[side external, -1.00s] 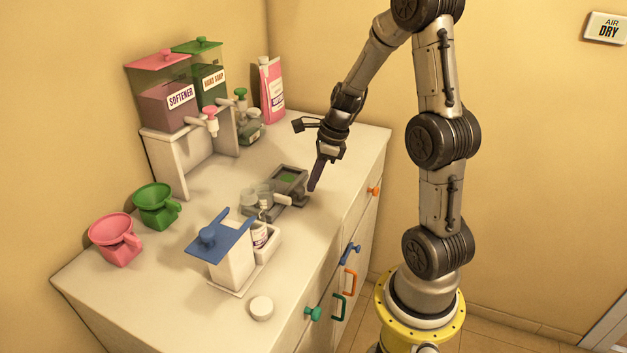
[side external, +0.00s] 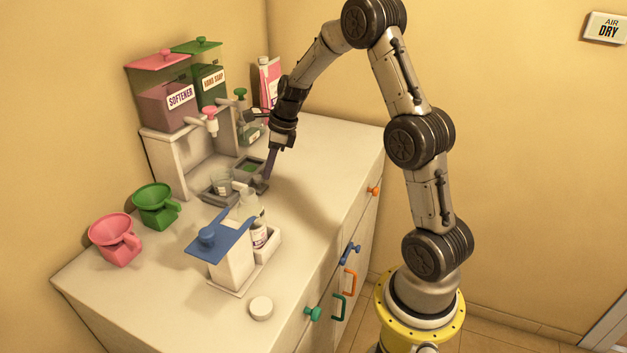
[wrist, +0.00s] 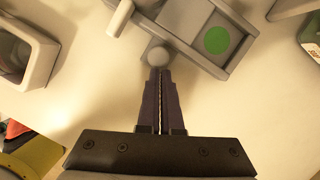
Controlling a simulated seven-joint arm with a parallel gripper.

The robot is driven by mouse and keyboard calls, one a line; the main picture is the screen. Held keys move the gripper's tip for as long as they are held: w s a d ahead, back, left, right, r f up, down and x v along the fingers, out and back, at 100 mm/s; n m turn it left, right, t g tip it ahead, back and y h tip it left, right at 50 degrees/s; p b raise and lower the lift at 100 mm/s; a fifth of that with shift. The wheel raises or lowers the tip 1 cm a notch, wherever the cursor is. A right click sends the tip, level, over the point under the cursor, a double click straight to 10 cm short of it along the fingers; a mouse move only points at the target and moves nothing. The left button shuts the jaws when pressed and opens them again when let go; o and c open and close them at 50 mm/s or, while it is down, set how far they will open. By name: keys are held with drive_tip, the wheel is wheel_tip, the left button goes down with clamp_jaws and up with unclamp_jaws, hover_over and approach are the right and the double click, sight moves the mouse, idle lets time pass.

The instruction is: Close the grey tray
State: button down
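The grey tray (side external: 204,194) lies on the white counter in front of the dispenser stand, with a green patch in one compartment; it also shows at the top of the wrist view (wrist: 238,22). A round grey knob (wrist: 158,54) sits at its near side. My gripper (side external: 268,176) points down at this knob side. In the wrist view my gripper (wrist: 160,72) has its dark fingers together, with nothing seen between them. The tips are right at the knob; whether they touch it I cannot tell.
The white stand (side external: 170,165) with softener and hand soap dispensers is behind the tray. Green (side external: 156,206) and pink (side external: 115,240) funnel cups are at left. The right counter is clear.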

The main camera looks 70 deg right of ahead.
drive_tip(key=shift+w+a, duration=0.1)
drive_tip(key=s, duration=0.1)
drive_tip(key=s+d+r, duration=0.1)
drive_tip(key=s+d, duration=0.1)
drive_tip(key=s, duration=0.1)
drive_tip(key=shift+d+r, duration=0.15)
drive_tip(key=shift+r, duration=0.15)
drive_tip(key=v, duration=0.8)
drive_tip(key=s+a+r+n+t, duration=0.1)
drive_tip(key=s+a+r+n, duration=0.3)
drive_tip(key=a, duration=0.5)
drive_tip(key=s+a+r+n+t, duration=0.1)
drive_tip(key=s+a+r+n, duration=0.2)
drive_tip(key=a+r+n, duration=0.35)
drive_tip(key=s+a+f+n, duration=0.2)
drive_tip(key=s+n, duration=0.4)
drive_tip(key=n, duration=0.4)
drive_tip(key=s+a+f+n+h, duration=0.1)
drive_tip(key=s+a+f+n, duration=0.2)
drive_tip(key=s+n, duration=0.4)
drive_tip(key=a+n, duration=0.1)
drive_tip(key=n, duration=0.2)
drive_tip(key=shift+s+f+h, duration=0.15)
drive_tip(key=shift+s+h, duration=0.1)
drive_tip(key=shift+h, duration=0.05)
